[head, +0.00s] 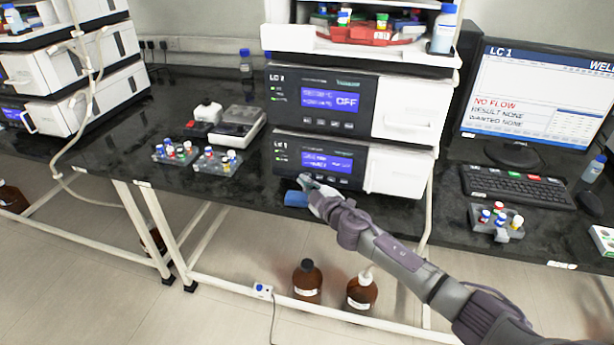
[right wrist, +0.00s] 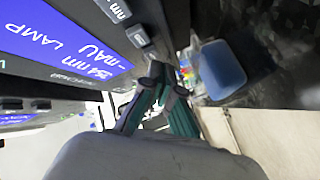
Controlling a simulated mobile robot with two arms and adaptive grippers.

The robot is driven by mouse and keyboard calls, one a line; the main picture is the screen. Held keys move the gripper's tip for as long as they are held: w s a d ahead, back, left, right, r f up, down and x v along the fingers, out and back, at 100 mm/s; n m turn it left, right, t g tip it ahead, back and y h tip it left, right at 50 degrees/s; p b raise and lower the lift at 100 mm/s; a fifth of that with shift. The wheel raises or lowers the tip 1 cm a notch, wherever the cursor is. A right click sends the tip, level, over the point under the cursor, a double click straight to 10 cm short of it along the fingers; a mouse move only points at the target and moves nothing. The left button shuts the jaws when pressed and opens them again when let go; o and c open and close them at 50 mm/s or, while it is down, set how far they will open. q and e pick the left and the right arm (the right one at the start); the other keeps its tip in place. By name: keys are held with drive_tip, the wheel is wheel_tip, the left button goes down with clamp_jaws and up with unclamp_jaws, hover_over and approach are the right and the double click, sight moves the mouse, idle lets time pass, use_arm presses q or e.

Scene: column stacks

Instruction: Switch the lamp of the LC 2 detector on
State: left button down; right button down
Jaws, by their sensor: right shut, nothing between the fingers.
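A stack of two white and black modules stands mid-bench in the head view. The lower module (head: 400,172) has a lit blue display (head: 326,162) and a row of small buttons; its label number is too small to read surely. Contact cannot be told. My left gripper is out of view.
The upper module (head: 410,108) reads "OFF". A blue object (head: 296,198) lies by the bench edge near my gripper. Vial racks (head: 216,162) stand left. A monitor (head: 540,90) headed "LC 1" and a keyboard (head: 515,187) stand right. Brown bottles (head: 307,281) stand below.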

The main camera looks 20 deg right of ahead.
drive_tip(key=shift+w+d, duration=0.25)
drive_tip(key=shift+w, duration=0.1)
idle(0.4)
idle(0.3)
drive_tip(key=shift+s+a, duration=0.5)
drive_tip(key=shift+s, duration=0.2)
drive_tip(key=shift+s+a+p, duration=0.4)
drive_tip(key=shift+s+a, duration=0.1)
drive_tip(key=shift+s, duration=0.2)
drive_tip(key=shift+s+a+p, duration=0.35)
drive_tip(key=shift+s+a, duration=0.1)
drive_tip(key=shift+s, duration=0.2)
drive_tip(key=shift+s+a, duration=0.45)
drive_tip(key=shift+s, duration=0.3)
